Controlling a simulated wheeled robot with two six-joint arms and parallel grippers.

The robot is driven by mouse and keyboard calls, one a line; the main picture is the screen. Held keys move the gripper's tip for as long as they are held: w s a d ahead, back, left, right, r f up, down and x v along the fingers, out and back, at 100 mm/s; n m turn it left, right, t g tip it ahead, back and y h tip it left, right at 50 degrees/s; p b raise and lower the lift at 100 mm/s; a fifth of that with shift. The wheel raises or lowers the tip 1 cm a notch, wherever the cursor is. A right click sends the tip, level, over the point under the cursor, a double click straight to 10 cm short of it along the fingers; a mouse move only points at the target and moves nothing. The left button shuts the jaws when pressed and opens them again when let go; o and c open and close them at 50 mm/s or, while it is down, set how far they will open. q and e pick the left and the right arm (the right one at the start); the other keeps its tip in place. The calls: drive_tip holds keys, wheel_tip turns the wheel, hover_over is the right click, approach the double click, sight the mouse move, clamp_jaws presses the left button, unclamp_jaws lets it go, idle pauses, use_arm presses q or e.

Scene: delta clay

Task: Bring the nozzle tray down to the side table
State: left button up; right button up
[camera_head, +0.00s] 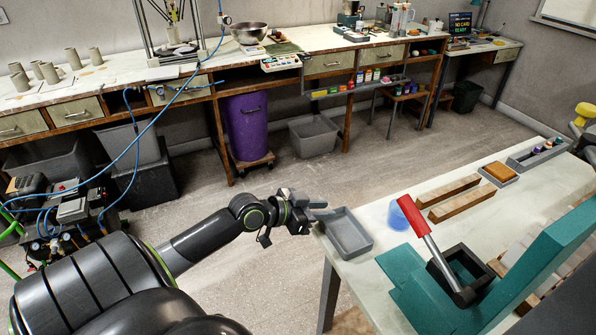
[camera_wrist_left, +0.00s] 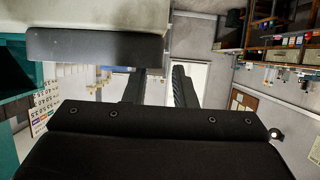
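A shallow grey tray (camera_head: 345,236), which looks empty, sits at the left end of the white table (camera_head: 374,213). I take it for the nozzle tray; no nozzles can be made out in it. It also shows in the left wrist view (camera_wrist_left: 92,47), beside and beyond the fingers. My left gripper (camera_head: 318,202) is at the tray's far left corner, just off the table edge. In the left wrist view its two fingers (camera_wrist_left: 168,85) stand apart, with nothing seen between them. Contact with the tray cannot be told. My right gripper is not in view.
A long workbench (camera_head: 225,72) runs along the wall. The floor between is open.

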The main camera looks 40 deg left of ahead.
use_arm(q)
drive_tip(key=v, duration=0.8)
drive_tip(key=shift+s, duration=0.1)
